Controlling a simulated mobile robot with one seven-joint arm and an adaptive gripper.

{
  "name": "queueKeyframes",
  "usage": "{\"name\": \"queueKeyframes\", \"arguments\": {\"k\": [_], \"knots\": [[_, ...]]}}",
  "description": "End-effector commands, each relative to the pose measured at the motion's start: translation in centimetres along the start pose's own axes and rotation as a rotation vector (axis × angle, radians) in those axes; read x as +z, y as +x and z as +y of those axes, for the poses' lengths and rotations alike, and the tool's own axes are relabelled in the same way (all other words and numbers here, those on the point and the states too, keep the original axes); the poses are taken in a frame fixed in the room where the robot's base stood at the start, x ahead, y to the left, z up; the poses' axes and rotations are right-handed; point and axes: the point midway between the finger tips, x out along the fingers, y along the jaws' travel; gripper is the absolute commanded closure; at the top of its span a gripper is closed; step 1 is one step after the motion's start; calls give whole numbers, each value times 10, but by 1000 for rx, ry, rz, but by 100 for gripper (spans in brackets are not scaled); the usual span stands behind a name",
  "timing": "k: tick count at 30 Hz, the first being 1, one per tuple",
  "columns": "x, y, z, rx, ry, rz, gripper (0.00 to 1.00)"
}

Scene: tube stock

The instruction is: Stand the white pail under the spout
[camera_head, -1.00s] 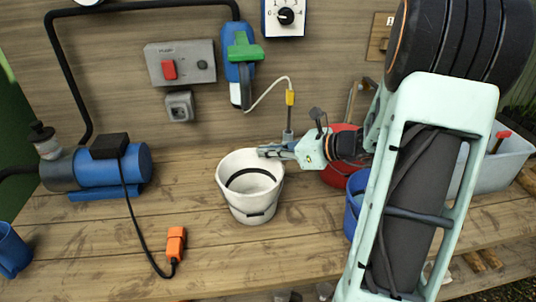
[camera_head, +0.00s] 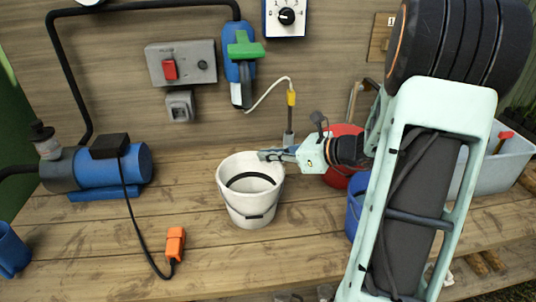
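The white pail (camera_head: 251,207) stands upright on the wooden bench, with a dark band showing inside it. The blue tap (camera_head: 240,70) with a green handle is on the back wall, and its grey spout (camera_head: 241,95) points down. In the picture the pail is below the spout, and it appears forward of it. My gripper (camera_head: 268,155) reaches in from the right, with its fingers at the pail's far right rim. I cannot tell whether the fingers are closed on the rim.
A red tub (camera_head: 343,176) and a blue pail (camera_head: 354,203) stand to the right, partly behind my arm. A blue pump (camera_head: 112,170) is at the left, its cable ending in an orange switch (camera_head: 175,244). A yellow-ended probe (camera_head: 291,98) hangs behind the gripper.

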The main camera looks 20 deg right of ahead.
Motion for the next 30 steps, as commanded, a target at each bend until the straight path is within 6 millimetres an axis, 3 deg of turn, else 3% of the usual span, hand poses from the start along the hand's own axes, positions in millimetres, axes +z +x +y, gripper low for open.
{"name": "queueKeyframes", "arguments": {"k": [5, 12, 20, 26, 30], "knots": [[-7, 2, 4, 8, 5, 10, 100], [-6, 2, 3, 6, 5, 8, 75], [-4, 0, 2, 3, 4, 6, 75], [-3, -21, 0, -1, 2, 5, 75], [-3, -51, 0, -2, 3, 5, 75]]}}
